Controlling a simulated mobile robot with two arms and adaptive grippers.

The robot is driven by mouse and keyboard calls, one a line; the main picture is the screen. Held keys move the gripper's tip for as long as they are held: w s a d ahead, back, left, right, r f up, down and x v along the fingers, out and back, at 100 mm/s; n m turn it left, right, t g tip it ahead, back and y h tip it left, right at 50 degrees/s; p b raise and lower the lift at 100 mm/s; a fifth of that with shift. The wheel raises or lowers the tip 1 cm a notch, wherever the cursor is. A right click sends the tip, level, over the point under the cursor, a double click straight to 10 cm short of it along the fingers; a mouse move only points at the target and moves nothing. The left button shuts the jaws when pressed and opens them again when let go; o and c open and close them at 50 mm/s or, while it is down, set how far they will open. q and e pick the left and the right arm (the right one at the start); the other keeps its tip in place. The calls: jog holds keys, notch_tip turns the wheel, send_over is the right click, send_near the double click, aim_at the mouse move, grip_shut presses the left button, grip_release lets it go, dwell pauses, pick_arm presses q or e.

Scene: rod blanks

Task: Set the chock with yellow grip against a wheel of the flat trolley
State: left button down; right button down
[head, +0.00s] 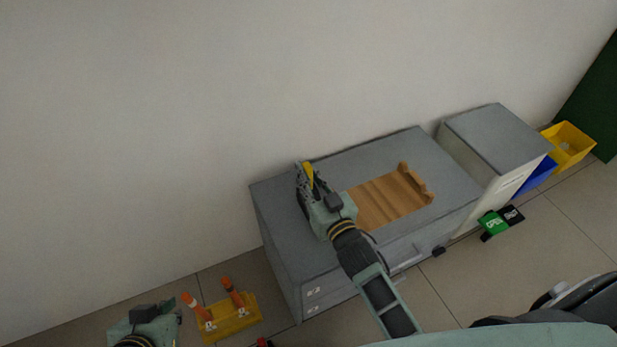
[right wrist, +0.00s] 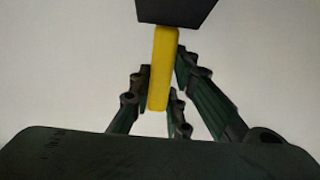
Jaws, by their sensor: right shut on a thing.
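The chock's yellow grip (head: 309,174) is in my right gripper (head: 306,183), above the left part of a grey cabinet top in the head view. In the right wrist view the yellow grip (right wrist: 162,72) stands between the dark fingers, which are shut on it. A black block (right wrist: 178,10) joins the grip's far end at the top of that view. I see no clear gap or contact between the chock and the surface below. I cannot pick out the flat trolley or its wheels for certain. My left gripper (head: 152,312) is at the bottom left, its fingers unclear.
A wooden board with a raised end (head: 385,201) lies on the grey cabinet (head: 360,155), right of my right gripper. A yellow base with orange posts (head: 235,322) is on the floor. Green and black boxes (head: 492,224), a blue bin (head: 537,177) and a yellow bin (head: 572,160) are at right.

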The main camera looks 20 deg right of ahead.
jog(key=c, duration=1.7)
grip_release()
jog(key=shift+f, duration=0.1)
jog(key=shift+o, duration=0.2)
